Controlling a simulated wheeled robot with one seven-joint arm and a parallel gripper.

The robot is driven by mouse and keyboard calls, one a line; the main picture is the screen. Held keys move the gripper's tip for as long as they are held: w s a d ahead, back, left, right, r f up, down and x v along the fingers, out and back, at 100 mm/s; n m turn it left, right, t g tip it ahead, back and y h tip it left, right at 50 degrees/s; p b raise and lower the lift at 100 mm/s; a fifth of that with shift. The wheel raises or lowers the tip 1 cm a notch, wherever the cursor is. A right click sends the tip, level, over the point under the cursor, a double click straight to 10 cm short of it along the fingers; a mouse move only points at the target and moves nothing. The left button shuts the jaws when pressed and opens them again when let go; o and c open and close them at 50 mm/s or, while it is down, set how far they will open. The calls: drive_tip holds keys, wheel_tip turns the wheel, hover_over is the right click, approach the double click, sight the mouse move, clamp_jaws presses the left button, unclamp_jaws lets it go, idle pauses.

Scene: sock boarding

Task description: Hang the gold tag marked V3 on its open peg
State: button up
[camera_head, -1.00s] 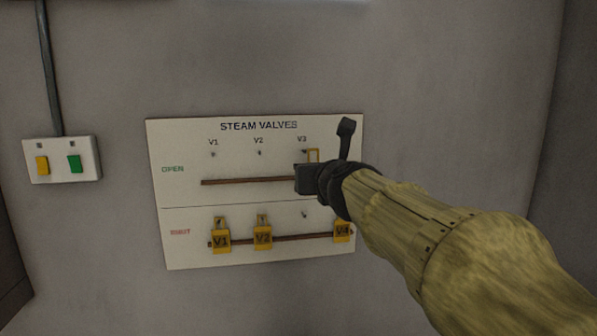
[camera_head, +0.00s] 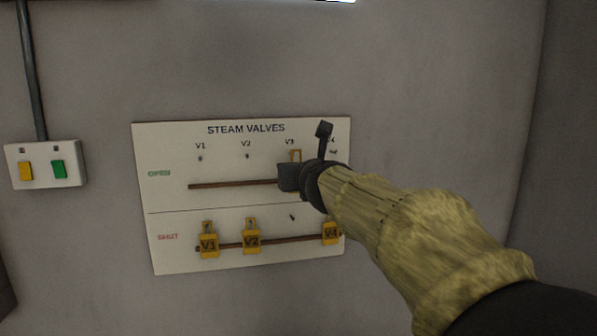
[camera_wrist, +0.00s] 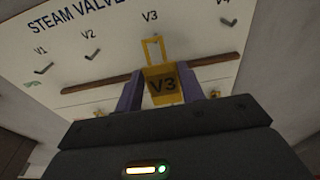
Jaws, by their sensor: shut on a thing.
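The gold V3 tag (camera_wrist: 162,84) is between the fingers of my gripper (camera_wrist: 158,92) in the wrist view, with its open loop pointing up toward the V3 label. In the head view only the tag's loop (camera_head: 296,156) shows above my gripper (camera_head: 284,178), which hides the rest. The loop is just under the V3 label in the OPEN row. The V3 open peg is hard to make out, and I cannot tell whether the loop is around it. The STEAM VALVES board (camera_head: 180,222) is on the wall.
Tags V1 (camera_head: 209,244), V2 (camera_head: 251,241) and V4 (camera_head: 331,233) hang in the lower SHUT row. The bare V3 shut peg (camera_head: 293,217) sits between V2 and V4. A brown rail (camera_head: 232,185) crosses the OPEN half. A switch box (camera_head: 44,164) is at left.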

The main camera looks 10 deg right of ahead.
drive_tip(key=shift+w+f, duration=0.2)
drive_tip(key=shift+w, duration=0.65)
drive_tip(key=shift+w+f, duration=0.25)
drive_tip(key=shift+w, duration=0.55)
drive_tip(key=shift+w+f, duration=0.2)
drive_tip(key=shift+w, duration=0.65)
drive_tip(key=o, duration=1)
drive_tip(key=shift+s, duration=0.1)
